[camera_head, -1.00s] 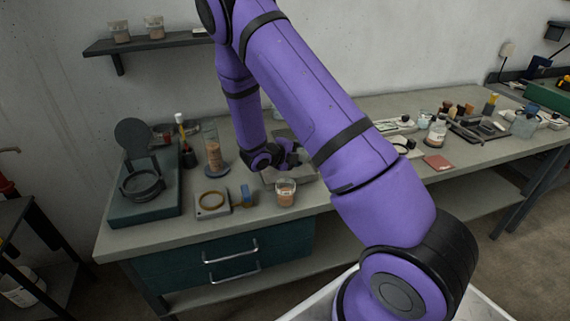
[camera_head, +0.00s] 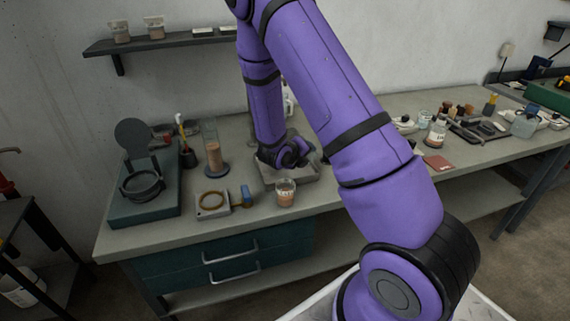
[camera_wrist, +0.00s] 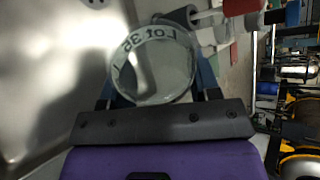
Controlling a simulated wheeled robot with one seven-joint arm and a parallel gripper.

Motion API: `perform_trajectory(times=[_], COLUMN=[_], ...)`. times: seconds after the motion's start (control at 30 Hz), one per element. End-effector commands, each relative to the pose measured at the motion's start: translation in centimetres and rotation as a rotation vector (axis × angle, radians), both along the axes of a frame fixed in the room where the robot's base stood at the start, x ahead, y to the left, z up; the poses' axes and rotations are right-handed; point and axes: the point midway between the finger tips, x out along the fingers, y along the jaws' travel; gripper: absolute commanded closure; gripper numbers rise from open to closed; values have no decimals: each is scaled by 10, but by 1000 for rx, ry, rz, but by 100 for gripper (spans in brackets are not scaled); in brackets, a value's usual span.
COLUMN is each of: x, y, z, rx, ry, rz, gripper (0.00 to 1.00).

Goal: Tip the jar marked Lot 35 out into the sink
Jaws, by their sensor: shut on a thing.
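The jar marked Lot 35 (camera_wrist: 152,68) is clear glass, seen nearly end-on in the wrist view, its lettering curving around the near side. My gripper (camera_wrist: 155,88) is shut on it, one finger on each side. I cannot tell how much is inside it. The sink (camera_wrist: 45,85) is a bare grey metal basin filling the left of the wrist view, with drain holes at the top. In the head view the sink (camera_head: 303,176) is partly covered by my wrist, and the jar is hidden there.
A small jar of brown matter (camera_head: 285,194) stands just in front of the sink. A reddish pad (camera_head: 437,162) and several jars and tools lie to the right.

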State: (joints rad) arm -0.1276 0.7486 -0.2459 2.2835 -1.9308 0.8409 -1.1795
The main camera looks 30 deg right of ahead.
Motion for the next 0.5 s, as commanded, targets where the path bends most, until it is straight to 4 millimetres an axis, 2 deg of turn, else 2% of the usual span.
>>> perform_trajectory(times=[0.37, 0.5], x=[-1, -2], y=[-1, -2], z=[-10, -4], rx=[96, 139], ry=[-173, -250], rz=[-1, -2], gripper=[72, 72])
